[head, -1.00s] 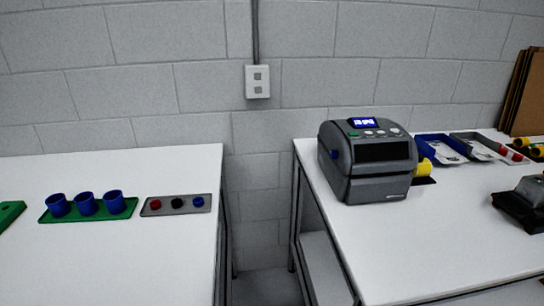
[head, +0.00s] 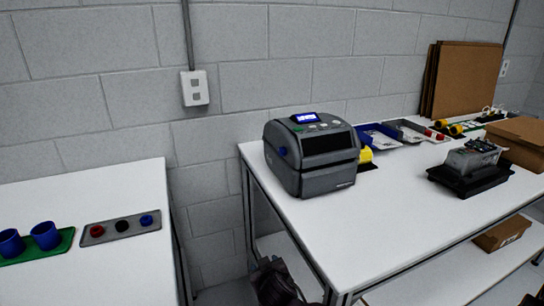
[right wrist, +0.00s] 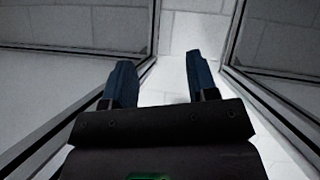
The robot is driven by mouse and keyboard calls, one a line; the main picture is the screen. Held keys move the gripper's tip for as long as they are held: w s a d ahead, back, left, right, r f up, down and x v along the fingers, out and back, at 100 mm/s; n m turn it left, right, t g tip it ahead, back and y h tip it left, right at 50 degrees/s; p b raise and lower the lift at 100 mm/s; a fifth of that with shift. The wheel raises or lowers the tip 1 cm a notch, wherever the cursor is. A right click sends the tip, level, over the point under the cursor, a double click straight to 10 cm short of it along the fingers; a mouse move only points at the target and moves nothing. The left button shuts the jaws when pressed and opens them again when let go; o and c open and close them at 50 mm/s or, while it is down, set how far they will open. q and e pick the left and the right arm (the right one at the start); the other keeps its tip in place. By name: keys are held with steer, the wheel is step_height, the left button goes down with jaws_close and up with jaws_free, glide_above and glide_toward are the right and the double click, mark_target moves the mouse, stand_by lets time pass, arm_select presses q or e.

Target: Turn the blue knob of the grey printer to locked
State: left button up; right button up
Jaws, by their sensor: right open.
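The grey printer (head: 311,154) stands on the white table at the right in the head view, with a lit blue display and buttons on top. Its blue knob (head: 282,151) is on its left side, seen small; I cannot tell its setting. My right gripper (right wrist: 158,78) shows in the right wrist view with two blue fingers apart and nothing between them. It is away from the printer, which does not show in that view. Neither gripper is in the head view, and my left gripper is not seen.
A left table (head: 90,185) holds a grey plate (head: 106,232) with coloured buttons and a green tray (head: 62,245) with blue cups. A gap separates the tables. Right of the printer are trays (head: 408,130), a black-based device (head: 470,180) and cardboard boxes (head: 520,140). The table front is clear.

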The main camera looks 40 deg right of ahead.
steer(key=w+r+m+h, duration=0.25)
steer(key=w+r, duration=0.25)
steer(key=w, duration=0.4)
steer(key=m+g+h+b, duration=0.3)
steer(key=m+g+h, duration=0.95)
steer(key=m, duration=1.25)
glide_toward(280, 151)
steer(key=d, duration=0.2)
steer(key=d+r+g+y, duration=0.1)
steer(key=d, duration=0.1)
steer(key=d+y+p, duration=0.1)
steer(key=d, duration=0.2)
steer(key=shift+r+n+g, duration=0.2)
steer(key=shift+n+g, duration=0.05)
steer(key=shift+g, duration=0.1)
steer(key=shift+s+d+f, duration=0.15)
steer(key=shift+d, duration=0.55)
